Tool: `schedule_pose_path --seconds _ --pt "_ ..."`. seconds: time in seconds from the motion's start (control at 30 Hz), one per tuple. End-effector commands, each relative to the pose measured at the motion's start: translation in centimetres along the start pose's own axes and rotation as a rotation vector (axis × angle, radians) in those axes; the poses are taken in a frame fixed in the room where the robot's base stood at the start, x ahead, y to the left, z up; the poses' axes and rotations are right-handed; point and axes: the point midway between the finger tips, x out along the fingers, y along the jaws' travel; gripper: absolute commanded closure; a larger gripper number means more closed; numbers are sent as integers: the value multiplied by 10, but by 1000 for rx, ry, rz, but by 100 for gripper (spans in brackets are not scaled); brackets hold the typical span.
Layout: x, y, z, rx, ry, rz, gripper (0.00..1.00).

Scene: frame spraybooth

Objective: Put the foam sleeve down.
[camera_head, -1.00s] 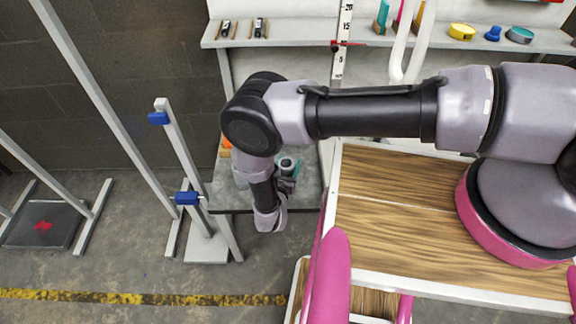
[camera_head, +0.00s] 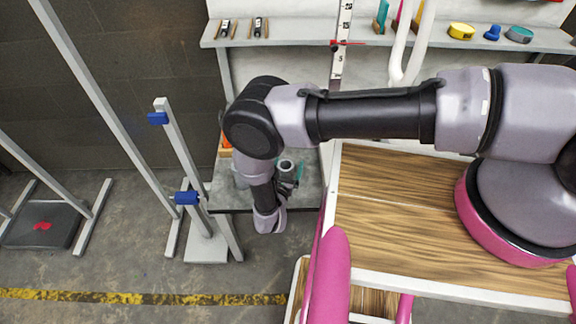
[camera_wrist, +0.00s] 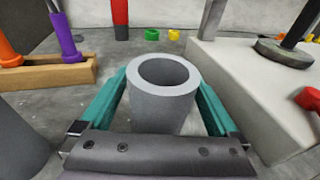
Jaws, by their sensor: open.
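The foam sleeve (camera_wrist: 163,110) is a thick-walled grey tube with an open round top. In the wrist view it stands upright on a grey surface. My gripper (camera_wrist: 160,78) is open, with one teal finger on each side of the sleeve. Whether a finger still touches it is hard to tell, and the palm hides its lower front. In the head view the sleeve's ring-shaped top (camera_head: 287,164) shows on a grey bench top (camera_head: 311,186), beside my forearm. My gripper (camera_head: 291,175) is partly hidden there.
In the wrist view, a wooden block (camera_wrist: 45,76) with orange and purple handles stands left. A pale raised block (camera_wrist: 240,75) with a dark disc stands close right. Yellow and green rings (camera_wrist: 152,34) lie beyond. In the head view, a grey stand (camera_head: 184,150) with blue clamps is left of the bench.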

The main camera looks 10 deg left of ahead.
Motion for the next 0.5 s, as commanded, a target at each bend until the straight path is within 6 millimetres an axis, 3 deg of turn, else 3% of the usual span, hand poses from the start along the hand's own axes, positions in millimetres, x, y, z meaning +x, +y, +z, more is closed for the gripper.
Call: schedule_pose_path --seconds 0.5 --pt "-101 1 -1 -1 1 5 4"
